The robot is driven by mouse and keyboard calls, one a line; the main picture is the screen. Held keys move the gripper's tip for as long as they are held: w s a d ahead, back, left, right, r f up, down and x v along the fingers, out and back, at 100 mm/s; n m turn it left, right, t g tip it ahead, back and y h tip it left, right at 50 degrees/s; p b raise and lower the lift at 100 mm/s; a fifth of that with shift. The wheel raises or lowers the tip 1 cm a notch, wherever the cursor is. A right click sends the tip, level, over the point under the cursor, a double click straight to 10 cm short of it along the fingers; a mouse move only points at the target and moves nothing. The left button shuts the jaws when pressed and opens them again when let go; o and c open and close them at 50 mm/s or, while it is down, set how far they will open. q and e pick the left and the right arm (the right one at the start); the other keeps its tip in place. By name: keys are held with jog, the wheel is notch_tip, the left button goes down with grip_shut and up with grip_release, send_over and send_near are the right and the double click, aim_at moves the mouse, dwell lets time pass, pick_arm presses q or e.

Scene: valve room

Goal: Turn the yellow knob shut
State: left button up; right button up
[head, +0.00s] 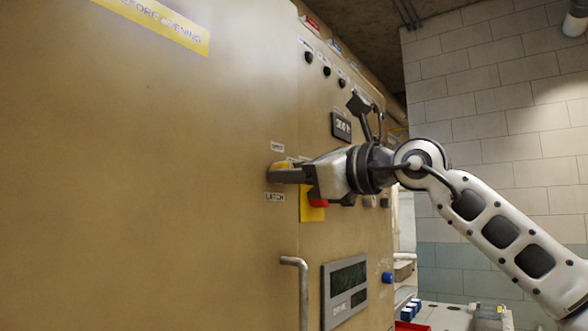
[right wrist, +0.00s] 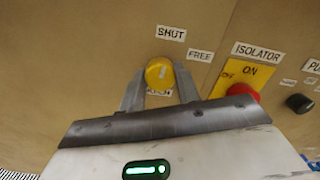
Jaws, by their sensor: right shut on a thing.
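The yellow knob (head: 279,165) sits on the tan cabinet front (head: 150,180), partly hidden by my right gripper (head: 284,175). In the right wrist view the round knob (right wrist: 159,73) lies between the two finger ends, and the gripper is shut on it. A pale mark on its face stands about upright, towards the SHUT label (right wrist: 171,33) above it. A FREE label (right wrist: 200,55) is to the right. The LATCH label (head: 275,197) is below, partly covered in the right wrist view. My left gripper is not in view.
A red knob (right wrist: 243,91) on a yellow ISOLATOR plate (right wrist: 238,76) is close right of my right gripper. A bent metal handle (head: 301,285) and a display panel (head: 345,290) are below. Small black knobs (head: 326,71) are above.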

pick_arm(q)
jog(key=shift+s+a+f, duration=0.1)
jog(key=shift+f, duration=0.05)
pick_arm(e)
jog(key=shift+f+n, duration=0.1)
jog(key=shift+n, duration=0.4)
jog(key=o, duration=1)
pick_arm(q)
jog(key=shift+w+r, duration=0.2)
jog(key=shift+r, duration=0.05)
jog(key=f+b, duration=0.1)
jog(key=b, duration=0.1)
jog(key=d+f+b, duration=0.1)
jog(key=b, duration=0.2)
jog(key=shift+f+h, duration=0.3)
pick_arm(e)
jog(key=v, duration=1.6)
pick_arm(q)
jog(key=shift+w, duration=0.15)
